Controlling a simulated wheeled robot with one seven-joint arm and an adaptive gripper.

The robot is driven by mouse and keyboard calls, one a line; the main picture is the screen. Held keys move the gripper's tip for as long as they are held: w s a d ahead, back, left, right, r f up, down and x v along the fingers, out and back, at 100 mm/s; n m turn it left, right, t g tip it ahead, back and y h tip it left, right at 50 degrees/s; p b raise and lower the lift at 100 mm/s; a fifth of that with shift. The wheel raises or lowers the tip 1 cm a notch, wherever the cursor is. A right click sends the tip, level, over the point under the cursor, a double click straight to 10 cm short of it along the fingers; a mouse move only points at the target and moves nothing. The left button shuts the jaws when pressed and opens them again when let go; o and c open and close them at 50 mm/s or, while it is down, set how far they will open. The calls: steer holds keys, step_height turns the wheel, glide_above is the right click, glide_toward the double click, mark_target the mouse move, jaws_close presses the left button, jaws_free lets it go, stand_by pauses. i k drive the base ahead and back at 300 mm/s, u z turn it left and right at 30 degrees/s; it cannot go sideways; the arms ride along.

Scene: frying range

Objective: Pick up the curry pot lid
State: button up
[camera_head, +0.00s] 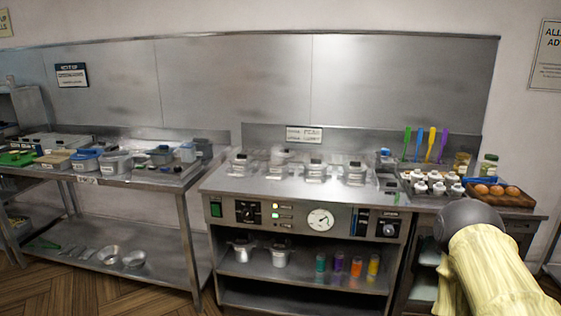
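Several small metal pots with lids stand in a row on top of the steel range (300,192). They include a far left pot (240,166), a middle pot (316,172) and a right pot (355,174). A lid (282,153) with a pale top shows between the left and middle pots, a little further back. A small sign (304,134) behind the pots has a lower line that may read curry. The pots' own labels are too small to read, so I cannot tell which is the curry pot. My gripper is not in view; only part of my arm shows at lower right.
A steel table (150,180) with bins stands left. White-capped bottles (430,184), a brown egg tray (500,196) and upright coloured utensils (426,145) crowd the right side. Metal pots (280,256) and coloured bottles (338,267) stand on the shelf below. The range's front strip is mostly clear.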

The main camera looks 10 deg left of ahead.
mark_target(289, 153)
steer(key=u, duration=0.7)
steer(key=i, duration=0.95)
